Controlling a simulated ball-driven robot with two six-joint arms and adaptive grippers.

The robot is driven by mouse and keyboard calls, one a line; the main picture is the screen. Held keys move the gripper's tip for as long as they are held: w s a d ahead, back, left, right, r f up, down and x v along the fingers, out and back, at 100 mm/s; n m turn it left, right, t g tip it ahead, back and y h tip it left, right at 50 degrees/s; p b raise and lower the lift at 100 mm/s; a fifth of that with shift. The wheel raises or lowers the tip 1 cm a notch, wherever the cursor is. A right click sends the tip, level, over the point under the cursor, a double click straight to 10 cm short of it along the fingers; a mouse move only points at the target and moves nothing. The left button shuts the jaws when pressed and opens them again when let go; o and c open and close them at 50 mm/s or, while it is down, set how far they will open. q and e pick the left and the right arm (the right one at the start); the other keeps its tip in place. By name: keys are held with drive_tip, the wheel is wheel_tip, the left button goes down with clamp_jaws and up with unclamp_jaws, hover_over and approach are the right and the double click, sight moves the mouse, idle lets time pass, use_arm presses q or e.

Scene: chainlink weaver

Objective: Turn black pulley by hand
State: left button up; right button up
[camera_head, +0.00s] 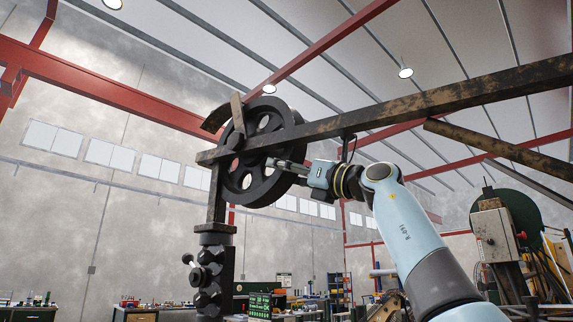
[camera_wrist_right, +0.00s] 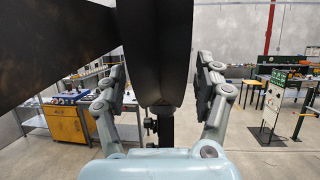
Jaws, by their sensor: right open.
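The black pulley (camera_head: 262,196) is a large spoked wheel mounted high at the top of a dark post, partly covered by the beam in the head view. In the wrist view its dark rim (camera_wrist_right: 166,60) is seen edge-on. My right gripper (camera_head: 284,166) reaches the pulley's lower right rim from the right. In the wrist view its two fingers (camera_wrist_right: 160,88) stand open, one on each side of the rim, with a visible gap on the left. Contact on the right side is hard to judge. My left gripper is out of view.
A long rusty beam (camera_head: 420,106) runs past the pulley to the upper right, close above my right gripper. The dark post (camera_head: 215,255) stands below it. A machine with a grey box (camera_head: 494,235) is at the right. A yellow cabinet (camera_wrist_right: 66,124) and workbenches stand farther back.

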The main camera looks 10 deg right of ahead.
drive_tip(key=shift+w+a+r, duration=0.1)
drive_tip(key=shift+w+a, duration=0.1)
drive_tip(key=shift+a, duration=0.05)
clamp_jaws()
drive_tip(key=p, duration=0.1)
drive_tip(key=r+p, duration=0.1)
drive_tip(key=g+p, duration=0.1)
drive_tip(key=shift+s+d+r+h, duration=0.25)
drive_tip(key=shift+r+h, duration=0.05)
drive_tip(key=shift+h, duration=0.1)
drive_tip(key=shift+p, duration=0.4)
drive_tip(key=shift+f, duration=0.15)
